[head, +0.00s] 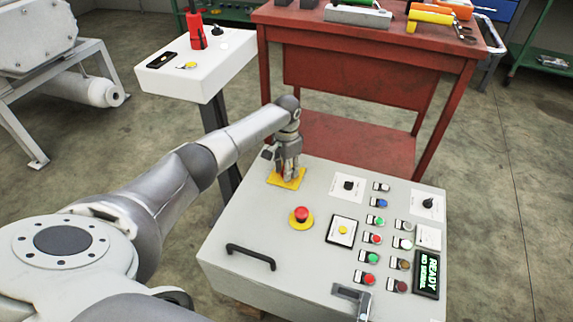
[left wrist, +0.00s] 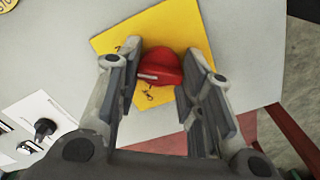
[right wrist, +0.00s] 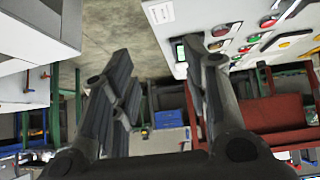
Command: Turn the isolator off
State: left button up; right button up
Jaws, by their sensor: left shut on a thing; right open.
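The isolator is a red rotary knob (left wrist: 163,69) on a yellow square plate (left wrist: 190,28) at the far left corner of the grey control panel (head: 262,222). In the head view the yellow plate (head: 288,180) shows beneath my left gripper (head: 289,172), which mostly hides the knob. In the left wrist view my left gripper (left wrist: 165,95) has its fingers on both sides of the red knob and is shut on it. My right gripper (right wrist: 163,75) is open and empty, off the panel, whose buttons show at the top of the right wrist view.
The panel carries a red emergency button (head: 301,215), a black handle (head: 251,256), several coloured buttons and a display (head: 427,274) reading READY. A white pedestal (head: 185,78) and a red workbench (head: 370,50) stand behind. Clear floor lies to the right.

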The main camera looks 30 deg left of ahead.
pick_arm(q)
jog(key=shift+r+n+p, duration=0.15)
jog(key=shift+n+p, duration=0.75)
jog(key=shift+p, duration=0.05)
jog(key=shift+d+n+p, duration=0.1)
jog(key=shift+n+p, duration=0.8)
jog(key=shift+p, duration=0.05)
pick_arm(e)
jog(key=shift+s+d+f+g+h, duration=0.6)
jog(key=shift+s+d+g, duration=1.4)
jog(key=shift+s, duration=2.65)
pick_arm(q)
jog(key=n+p, duration=0.2)
jog(key=n, duration=0.1)
jog(key=n+p, duration=0.1)
jog(key=n, duration=0.3)
jog(key=shift+n+p, duration=0.35)
jog(key=shift+n, duration=1.25)
jog(key=shift+w+n+p, duration=0.1)
jog(key=shift+n+p, duration=0.25)
jog(key=shift+n, duration=0.85)
pick_arm(e)
notch_tip(320, 180, down, 17)
jog(key=a+g, duration=0.1)
jog(key=g, duration=0.1)
jog(key=shift+w+a+r, duration=0.15)
jog(key=shift+w, duration=0.05)
jog(key=shift+s, duration=0.1)
